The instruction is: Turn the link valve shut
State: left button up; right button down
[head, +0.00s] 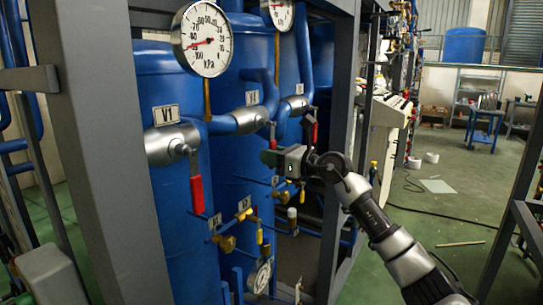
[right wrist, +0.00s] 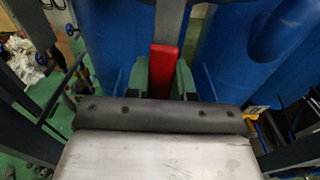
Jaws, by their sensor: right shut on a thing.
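A valve (head: 251,120) with a metal body sits on the blue pipe between the tanks, under a small label that I cannot read clearly. Its lever hangs down to my right gripper (head: 268,158). In the right wrist view, the red handle (right wrist: 165,62) stands between the two green fingers of my right gripper (right wrist: 164,75), which is shut on it. In the head view the gripper hides most of this handle. I cannot tell from the views whether this valve is open or shut. My left gripper is not in view.
Valve V1 (head: 172,144) has a red handle (head: 197,194) hanging down at the left. Another red handle (head: 314,132) hangs close to the right of my gripper. Pressure gauges (head: 203,39), small yellow-handled valves and grey frame posts (head: 92,150) crowd the tanks. Open floor lies at the right.

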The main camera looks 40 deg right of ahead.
jog(key=shift+a+f, duration=0.1)
jog(key=c, duration=1)
grip_release()
jog(key=shift+o, duration=0.2)
jog(key=shift+s, duration=0.1)
jog(key=b+v, duration=0.5)
jog(key=v, duration=0.5)
jog(key=shift+s+d+b, duration=0.2)
jog(key=shift+s+b, duration=0.1)
jog(key=shift+b, duration=0.05)
